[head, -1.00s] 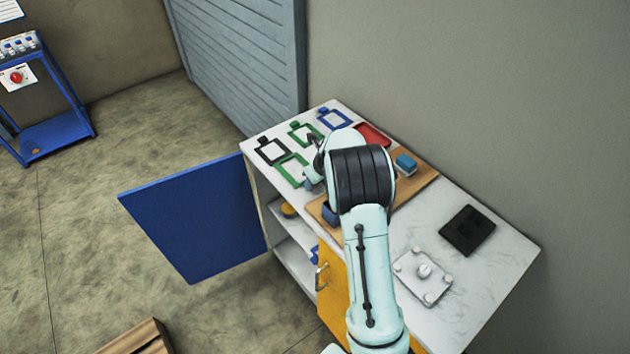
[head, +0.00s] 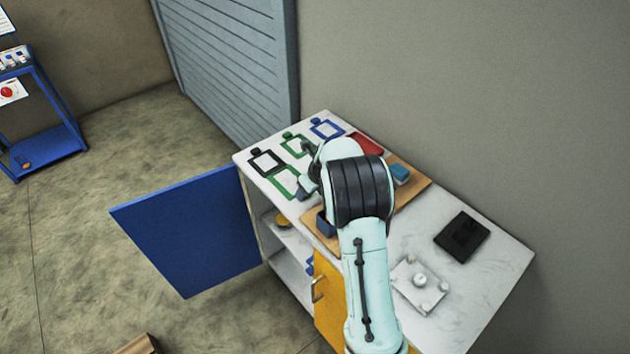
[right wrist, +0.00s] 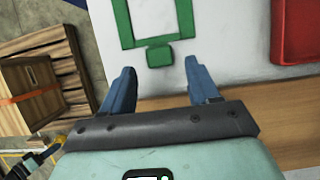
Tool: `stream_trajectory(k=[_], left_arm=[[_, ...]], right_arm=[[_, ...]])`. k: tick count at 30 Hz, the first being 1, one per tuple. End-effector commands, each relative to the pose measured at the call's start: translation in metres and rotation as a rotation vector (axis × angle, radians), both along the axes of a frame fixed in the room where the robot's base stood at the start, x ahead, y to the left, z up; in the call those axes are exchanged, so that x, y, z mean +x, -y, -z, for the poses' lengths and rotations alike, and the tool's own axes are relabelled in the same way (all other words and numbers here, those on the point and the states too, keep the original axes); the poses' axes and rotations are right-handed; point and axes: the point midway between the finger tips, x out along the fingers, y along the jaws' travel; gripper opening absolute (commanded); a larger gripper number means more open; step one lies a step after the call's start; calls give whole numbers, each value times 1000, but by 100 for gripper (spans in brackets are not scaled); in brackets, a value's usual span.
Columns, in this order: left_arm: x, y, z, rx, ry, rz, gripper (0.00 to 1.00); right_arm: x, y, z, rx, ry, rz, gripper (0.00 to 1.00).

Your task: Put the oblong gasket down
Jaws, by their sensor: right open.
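A green rectangular frame with a square tab, which looks like the oblong gasket (head: 276,187), lies flat on the white cabinet top near its far left end. In the right wrist view the gasket (right wrist: 160,54) has its tab just ahead of my fingertips, between them from side to side. My right gripper (right wrist: 160,82) is open, with nothing between its blue fingers. The gasket appears apart from both fingers. In the head view my right arm partly hides the gripper and the gasket's right side. My left gripper is not in view.
Black (head: 266,163), green (head: 291,143) and blue (head: 325,130) frames lie beyond the gasket. A red tray (head: 366,144) and a wooden board (head: 415,184) with a blue block are close by. A white plate (head: 420,283) and black block (head: 462,237) lie nearer. The blue door (head: 190,230) stands open.

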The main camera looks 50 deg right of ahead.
Motion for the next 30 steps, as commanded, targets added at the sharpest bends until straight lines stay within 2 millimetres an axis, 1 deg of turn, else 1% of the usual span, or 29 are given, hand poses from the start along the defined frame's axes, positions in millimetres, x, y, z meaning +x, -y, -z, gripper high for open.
stream_trajectory(k=[1,6,9,13,18,30], left_arm=[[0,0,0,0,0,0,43],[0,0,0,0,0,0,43],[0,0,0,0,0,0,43],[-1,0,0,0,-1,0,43],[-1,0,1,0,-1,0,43],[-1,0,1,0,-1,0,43]], right_arm=[[-3,-1,-12,1,6,-2,60],[-17,-3,-47,1,8,-3,60],[-25,-4,-65,3,7,-2,60],[-32,-5,-82,2,5,-2,60],[-38,-4,-91,1,1,0,60],[-38,-4,-92,1,0,2,60]])
